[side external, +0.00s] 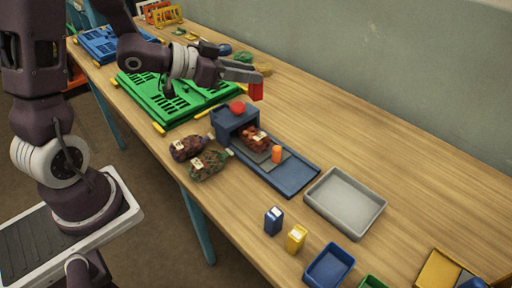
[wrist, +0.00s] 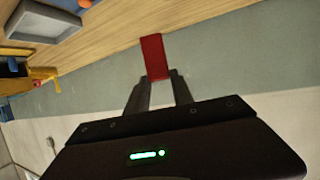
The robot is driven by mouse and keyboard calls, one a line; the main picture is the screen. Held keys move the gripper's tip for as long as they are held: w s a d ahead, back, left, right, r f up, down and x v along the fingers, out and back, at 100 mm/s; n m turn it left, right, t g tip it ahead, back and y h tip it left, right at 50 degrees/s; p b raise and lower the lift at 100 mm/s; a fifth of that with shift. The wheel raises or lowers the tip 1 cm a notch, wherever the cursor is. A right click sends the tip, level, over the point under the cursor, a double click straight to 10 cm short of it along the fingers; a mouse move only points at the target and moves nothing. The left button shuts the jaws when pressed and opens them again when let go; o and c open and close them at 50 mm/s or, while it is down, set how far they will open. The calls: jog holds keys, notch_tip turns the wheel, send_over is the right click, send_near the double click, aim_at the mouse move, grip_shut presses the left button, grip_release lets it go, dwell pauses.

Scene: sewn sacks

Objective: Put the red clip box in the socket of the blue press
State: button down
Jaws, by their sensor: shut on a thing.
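My gripper (side external: 250,80) is shut on the red clip box (side external: 256,92) and holds it in the air above the far side of the table. In the wrist view the red box (wrist: 153,56) sits between the two fingertips (wrist: 158,80) and sticks out beyond them. The blue press (side external: 294,178) stands on the table below and nearer the camera, with a red knob (side external: 238,107) on top of its raised block. A sack with a label (side external: 255,139) and an orange cylinder (side external: 276,154) are on the press. I cannot make out its socket clearly.
Two filled sacks (side external: 210,165) lie left of the press. A green slotted board (side external: 172,100) lies behind them. A grey tray (side external: 345,203) is to the right. Blue (side external: 273,221) and yellow (side external: 296,239) boxes stand in front. The table's far right is bare.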

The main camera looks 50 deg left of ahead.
jog(key=w+d+f+m+g+h, duration=0.1)
jog(key=w+d+f+m+h, duration=0.15)
jog(key=d, duration=0.65)
jog(key=w+d+f+m+g+h, duration=0.1)
jog(key=w+d, duration=0.3)
jog(key=d, duration=0.6)
jog(key=w+d+f+m+g+h, duration=0.15)
jog(key=w+d, duration=0.25)
jog(key=d, duration=0.5)
jog(key=f, duration=0.9)
jog(key=shift+s+f, duration=0.15)
jog(key=shift+s, duration=0.05)
jog(key=shift+f, duration=0.1)
jog(key=c, duration=1.1)
grip_release()
jog(key=shift+f, duration=0.1)
